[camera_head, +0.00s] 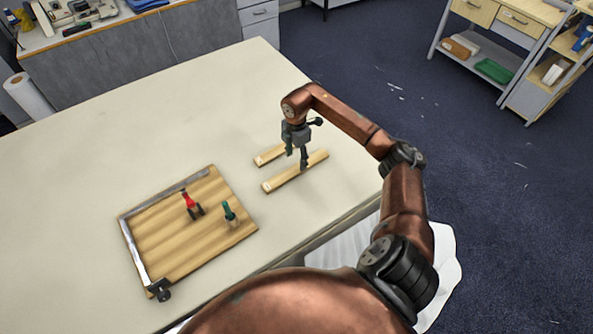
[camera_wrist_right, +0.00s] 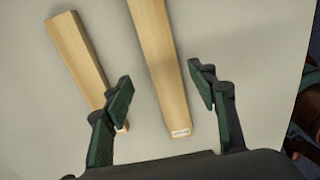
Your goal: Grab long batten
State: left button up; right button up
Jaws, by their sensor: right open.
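The long batten (camera_head: 281,180) is a pale wooden strip lying flat on the table, nearer the front edge than the short batten (camera_head: 266,156). My right gripper (camera_head: 297,159) hangs over the long batten with its fingers pointing down. In the right wrist view, the right gripper (camera_wrist_right: 160,88) is open, and the long batten (camera_wrist_right: 158,50) runs between its two fingers without being gripped. The short batten (camera_wrist_right: 75,50) lies to the left, its near end partly behind the left finger. My left gripper is not in view.
A slatted wooden board (camera_head: 165,240) with a metal edge lies to the left, with a red-handled clamp (camera_head: 189,202) and a green-handled clamp (camera_head: 229,213) on it. A dark fitting (camera_head: 159,290) is at its near corner. The table (camera_head: 130,130) is clear behind.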

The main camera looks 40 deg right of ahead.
aim_at(296, 168)
jog(key=f, duration=0.4)
jog(key=shift+s+a+f+p, duration=0.2)
jog(key=shift+s+p, duration=0.05)
jog(key=shift+p, duration=0.05)
jog(key=shift+f, duration=0.25)
jog(key=shift+c, duration=0.7)
jog(key=c, duration=1.2)
jog(key=shift+r, duration=0.1)
